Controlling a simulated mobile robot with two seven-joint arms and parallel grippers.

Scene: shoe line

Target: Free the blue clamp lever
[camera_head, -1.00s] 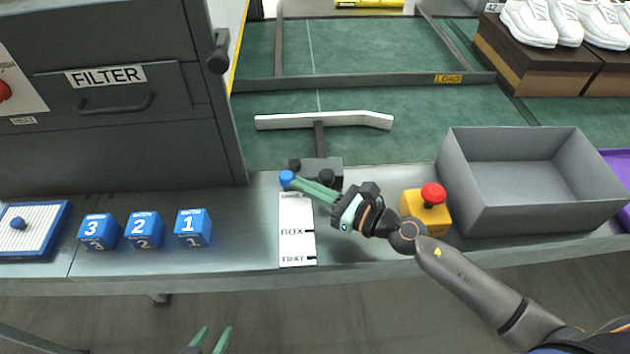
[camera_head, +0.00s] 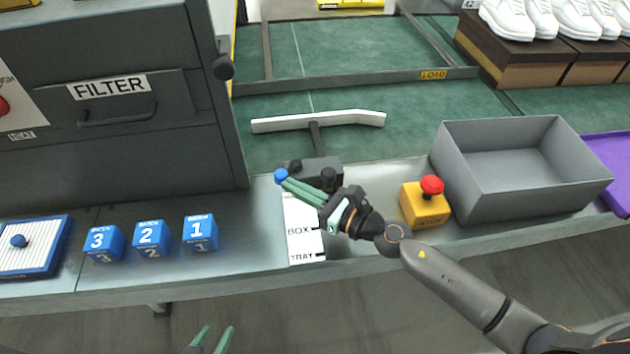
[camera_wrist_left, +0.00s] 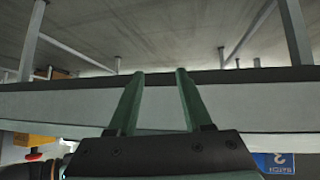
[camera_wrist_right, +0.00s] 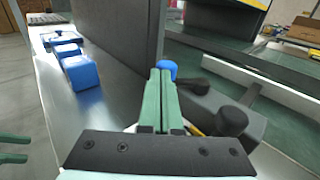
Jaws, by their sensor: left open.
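The blue clamp lever shows as a round blue knob (camera_head: 281,176) at the left of a dark clamp block (camera_head: 318,172). The knob also shows in the right wrist view (camera_wrist_right: 170,69), just beyond my fingertips. My right gripper (camera_head: 287,182) reaches it from the right; its two green fingers (camera_wrist_right: 161,72) lie almost together. Whether they pinch any part of the lever is hidden. The lever's stem is hidden behind the fingers. My left gripper (camera_head: 213,335) is open and empty, low in front of the bench; its fingers (camera_wrist_left: 160,72) stand apart.
A white board (camera_head: 303,230) marked BOX and TRAY lies below the clamp. Blue numbered cubes (camera_head: 151,237) stand left of it. A yellow block with a red button (camera_head: 426,203) and a grey bin (camera_head: 523,200) stand right. The FILTER cabinet (camera_head: 110,130) rises at the back left.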

